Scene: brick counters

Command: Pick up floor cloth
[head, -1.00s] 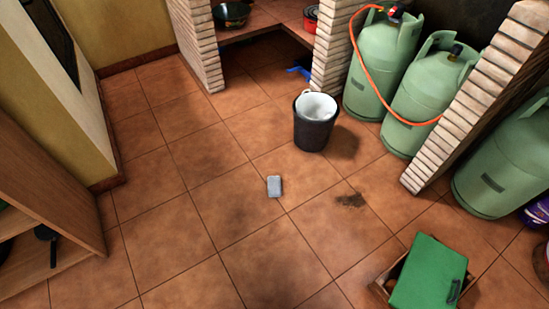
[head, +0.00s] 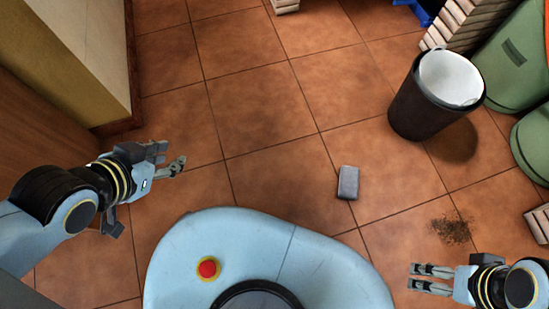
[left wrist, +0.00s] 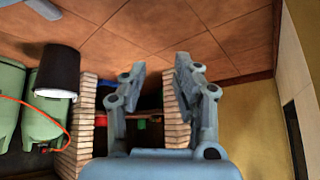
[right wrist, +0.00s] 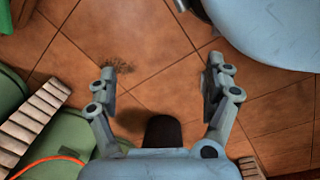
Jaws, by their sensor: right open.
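The floor cloth appears as a small grey folded block (head: 348,182) lying flat on the tiles, just beyond my base in the head view. My left gripper (head: 172,158) is to the left of the cloth, well apart from it. In the left wrist view its fingers (left wrist: 160,65) are apart with nothing between them. My right gripper (head: 412,277) is to the right of the cloth and lower in the picture, apart from it. In the right wrist view its fingers (right wrist: 162,68) are open and empty. I cannot make out the cloth for sure in either wrist view.
A black bucket (head: 415,108) with a white liner stands right of and beyond the cloth. A dark dirt patch (head: 452,229) marks the floor near my right gripper. Green gas cylinders (head: 512,62) and brick pillars (head: 472,22) line the right. The tiles around the cloth are clear.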

